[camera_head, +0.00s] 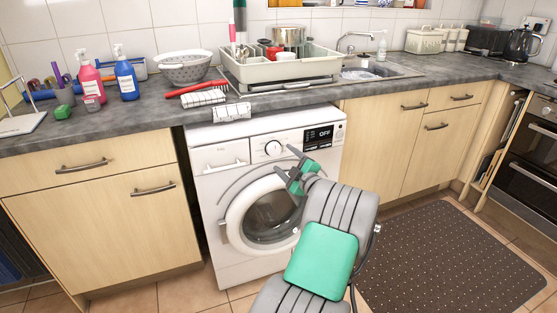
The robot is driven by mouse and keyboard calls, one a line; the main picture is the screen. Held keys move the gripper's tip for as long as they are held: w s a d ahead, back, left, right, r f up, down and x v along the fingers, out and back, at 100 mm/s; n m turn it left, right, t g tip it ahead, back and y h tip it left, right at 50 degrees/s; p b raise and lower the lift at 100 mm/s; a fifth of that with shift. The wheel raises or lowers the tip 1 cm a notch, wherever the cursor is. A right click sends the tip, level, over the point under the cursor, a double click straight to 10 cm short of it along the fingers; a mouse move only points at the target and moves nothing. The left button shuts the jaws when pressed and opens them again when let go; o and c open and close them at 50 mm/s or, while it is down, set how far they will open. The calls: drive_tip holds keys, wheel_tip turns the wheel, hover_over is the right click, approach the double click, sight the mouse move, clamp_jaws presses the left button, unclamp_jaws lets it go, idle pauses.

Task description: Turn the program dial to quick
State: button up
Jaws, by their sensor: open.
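The program dial (273,148) is a round white knob on the upper front panel of the white washing machine (212,187). A dark display (318,137) to the right of the dial reads "OFF". Any program words around the dial are too small to read. My gripper (292,166) has green and dark fingers. It is open and empty, in front of the machine, a little below and to the right of the dial in the picture. It appears apart from the dial. My arm hides part of the round door (228,219) and the machine's lower right front.
Cabinets flank the machine. A dark mat (450,255) lies right.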

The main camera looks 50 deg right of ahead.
sight(276, 151)
drive_tip(key=x, duration=0.5)
drive_tip(key=shift+c, duration=0.2)
drive_tip(key=c, duration=1.3)
